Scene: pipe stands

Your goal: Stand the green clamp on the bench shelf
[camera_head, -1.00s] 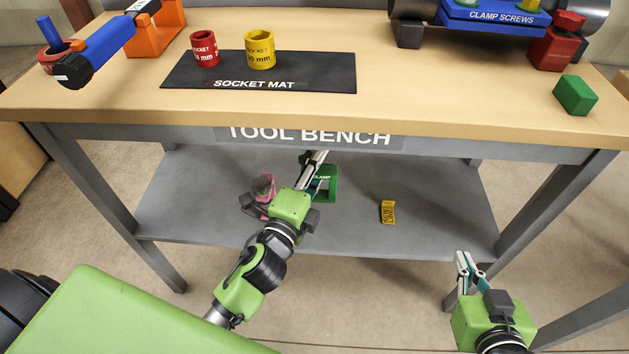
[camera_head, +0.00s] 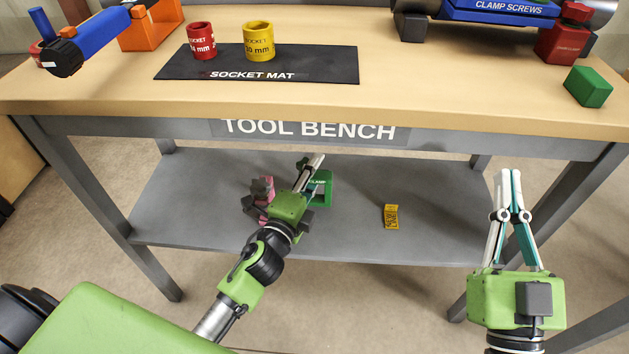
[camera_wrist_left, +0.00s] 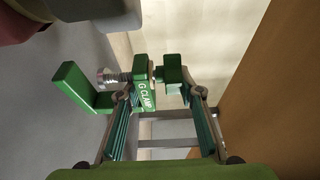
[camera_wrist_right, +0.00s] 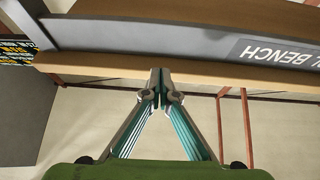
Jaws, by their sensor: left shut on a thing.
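The green clamp (camera_head: 327,188) is at the bench's lower shelf (camera_head: 190,205), near its middle. My left gripper (camera_head: 315,172) reaches in under the bench top and is shut on it. In the left wrist view the clamp (camera_wrist_left: 147,97), with its lettering and metal screw, sits between the fingers (camera_wrist_left: 163,95). Part of the clamp is hidden by the gripper, and I cannot tell whether it touches the shelf. My right gripper (camera_head: 510,175) is empty, its fingertips together, in front of the bench's right side; it also shows in the right wrist view (camera_wrist_right: 160,72).
A pink object (camera_head: 264,187) is beside my left gripper on the shelf, partly hidden. The bench top (camera_head: 420,100) overhangs the shelf.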

